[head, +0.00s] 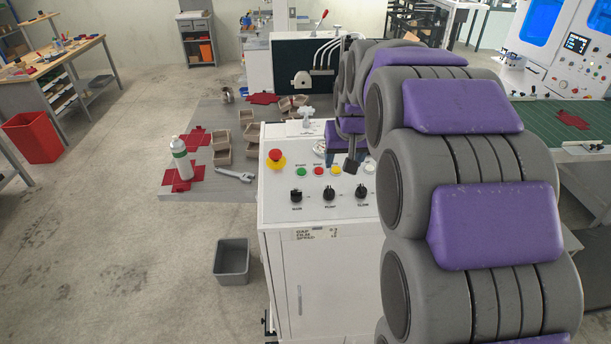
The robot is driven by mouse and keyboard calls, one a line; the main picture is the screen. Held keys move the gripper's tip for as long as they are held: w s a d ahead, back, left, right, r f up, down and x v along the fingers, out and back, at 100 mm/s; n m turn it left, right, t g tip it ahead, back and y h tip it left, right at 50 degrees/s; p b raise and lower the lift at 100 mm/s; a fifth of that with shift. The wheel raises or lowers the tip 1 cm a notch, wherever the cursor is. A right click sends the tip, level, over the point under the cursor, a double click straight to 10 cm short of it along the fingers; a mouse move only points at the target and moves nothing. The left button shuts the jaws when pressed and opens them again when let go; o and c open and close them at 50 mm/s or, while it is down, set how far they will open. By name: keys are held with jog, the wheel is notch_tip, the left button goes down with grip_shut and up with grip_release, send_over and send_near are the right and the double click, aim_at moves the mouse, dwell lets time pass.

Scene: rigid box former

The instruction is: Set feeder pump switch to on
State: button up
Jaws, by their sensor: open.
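The white control cabinet (283,225) stands in front of me with a sloped panel on top. Three black rotary knobs sit in a row: a left knob (296,196), a middle knob (329,193) whose small label seems to read PUMP, and a right knob (362,192). The exact knob positions are too small to tell. My gripper (343,160) is open above the panel's back right part, behind the knob row and over the button row. My arm hides its upper side and the panel's right edge.
A red mushroom button (276,158) on a yellow base sits at the panel's left. Green (301,171), red (318,170) and yellow (335,169) buttons lie behind the knobs. A grey table (205,185) with boxes and a bottle (181,158) is behind left. A grey bin (232,262) stands on the floor.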

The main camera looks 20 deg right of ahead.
jog(key=a+f, duration=0.2)
send_over(330, 189)
jog(key=s, duration=0.2)
notch_tip(330, 189, down, 9)
jog(key=shift+s+d+r+p, duration=0.1)
jog(key=shift+s+d+p, duration=0.05)
jog(key=shift+p, duration=0.15)
jog(key=f, duration=0.1)
jog(key=w+f, duration=0.1)
jog(key=a+f, duration=0.1)
jog(key=shift+w+f, duration=0.3)
jog(key=shift+w+a+f, duration=0.15)
jog(key=shift+w+f, duration=0.05)
jog(key=shift+f, duration=0.25)
jog(key=shift+d+f, duration=0.25)
jog(key=shift+d, duration=0.55)
jog(key=shift+c, duration=0.6)
jog(key=shift+w+a, duration=0.1)
jog(key=shift+a, duration=0.3)
jog(key=c, duration=0.5)
jog(key=shift+r, duration=0.1)
jog(key=c, duration=0.4)
